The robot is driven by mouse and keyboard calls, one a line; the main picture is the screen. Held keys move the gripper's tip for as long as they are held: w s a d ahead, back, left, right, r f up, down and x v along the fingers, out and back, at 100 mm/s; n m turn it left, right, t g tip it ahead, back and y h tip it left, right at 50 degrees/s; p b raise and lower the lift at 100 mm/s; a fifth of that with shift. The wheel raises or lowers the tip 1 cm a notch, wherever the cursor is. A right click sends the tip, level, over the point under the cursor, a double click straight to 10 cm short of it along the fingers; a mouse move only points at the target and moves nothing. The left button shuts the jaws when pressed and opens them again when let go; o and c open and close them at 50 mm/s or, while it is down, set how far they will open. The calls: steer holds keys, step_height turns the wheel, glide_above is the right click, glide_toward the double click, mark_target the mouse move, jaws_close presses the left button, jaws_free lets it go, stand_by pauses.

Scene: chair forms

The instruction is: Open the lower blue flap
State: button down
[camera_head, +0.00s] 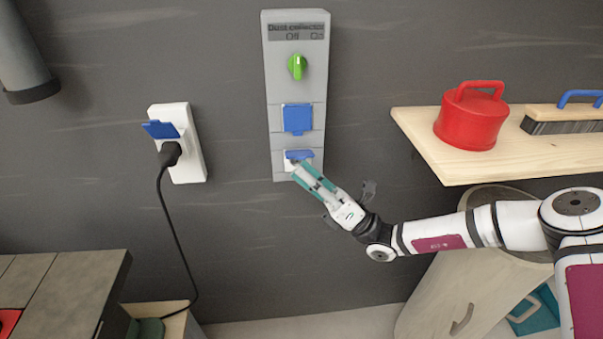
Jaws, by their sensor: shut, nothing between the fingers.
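The grey wall panel (297,72) carries two blue flaps, one above the other. The lower blue flap (299,154) is tilted up away from the panel, showing as a thin blue strip with a white socket area below it. The upper blue flap (297,118) lies flat and closed. My gripper (299,168) is at the lower socket, its teal fingers shut, with the tips just below the lower flap. I cannot tell whether the tips touch the flap. The fingers hide part of the socket.
A green knob (297,66) sits on the panel above the flaps. At left, a white wall socket (189,150) has a raised blue flap and a black plug with a cord. At right, a wooden shelf (430,140) holds a red container (470,120) and a brush (565,118).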

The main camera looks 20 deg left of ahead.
step_height(320, 180, up, 3)
steer(key=m+t+p, duration=0.1)
steer(key=m+t, duration=0.1)
steer(key=m+t+h+p, duration=0.1)
steer(key=m+t, duration=0.1)
steer(key=shift+a+f+m+p, duration=0.1)
steer(key=shift+f+m+p, duration=0.1)
steer(key=shift+m+p, duration=0.2)
steer(key=shift+w+r, duration=0.15)
steer(key=s+f+b+v, duration=0.1)
steer(key=s+b+v, duration=0.1)
steer(key=v, duration=1.1)
steer(key=shift+s+a, duration=0.25)
steer(key=shift+a, duration=0.15)
